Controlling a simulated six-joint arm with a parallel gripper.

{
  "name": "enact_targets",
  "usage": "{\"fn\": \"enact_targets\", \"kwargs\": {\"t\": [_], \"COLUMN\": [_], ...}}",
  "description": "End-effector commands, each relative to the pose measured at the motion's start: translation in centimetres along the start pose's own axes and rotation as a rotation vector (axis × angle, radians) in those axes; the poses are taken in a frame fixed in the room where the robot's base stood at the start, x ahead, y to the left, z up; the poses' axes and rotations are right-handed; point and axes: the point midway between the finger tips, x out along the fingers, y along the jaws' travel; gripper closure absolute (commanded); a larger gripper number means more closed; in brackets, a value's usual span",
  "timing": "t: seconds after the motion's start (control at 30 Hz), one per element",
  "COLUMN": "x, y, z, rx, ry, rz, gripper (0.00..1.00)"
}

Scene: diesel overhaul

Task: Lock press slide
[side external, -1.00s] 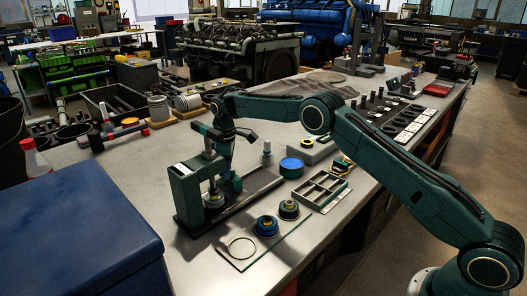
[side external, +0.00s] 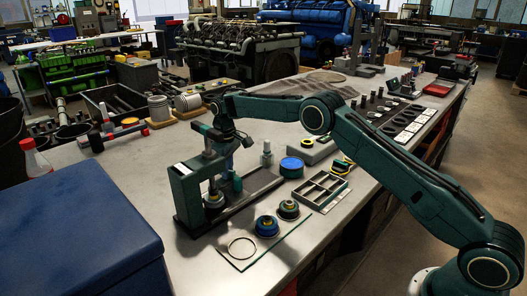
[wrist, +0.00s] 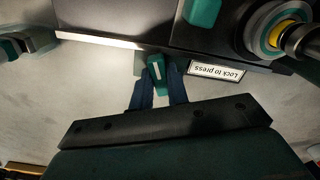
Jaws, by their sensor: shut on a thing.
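The green press (side external: 184,200) stands on a long dark base at the bench's left, its ram over a round part with a yellow ring (side external: 214,197). That part also shows at the upper right of the wrist view (wrist: 284,30). My gripper (wrist: 158,90) has its two blue fingers closed on a small green lever (wrist: 156,67) with a white stripe. The lever is at the edge of the dark base, left of a white label reading "Lock to press" (wrist: 217,72). In the side view my gripper is behind the press and its fingertips are not clear.
A glass plate with a thin ring (side external: 242,248) and two round blue and dark parts (side external: 267,226) lies in front. A grey divided tray (side external: 320,190) and a blue round container (side external: 291,167) are to the right. A large blue box (side external: 75,235) fills the lower left.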

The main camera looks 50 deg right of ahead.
Motion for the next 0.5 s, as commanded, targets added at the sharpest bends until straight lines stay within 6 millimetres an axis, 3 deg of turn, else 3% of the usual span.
{"fn": "enact_targets", "kwargs": {"t": [0.2,0.5], "x": [-0.18,-0.2], "y": [0.02,0.02], "z": [-0.04,-0.04], "rx": [0.102,0.108], "ry": [0.002,0.003], "rz": [0.001,0.001], "gripper": [1.0,1.0]}}
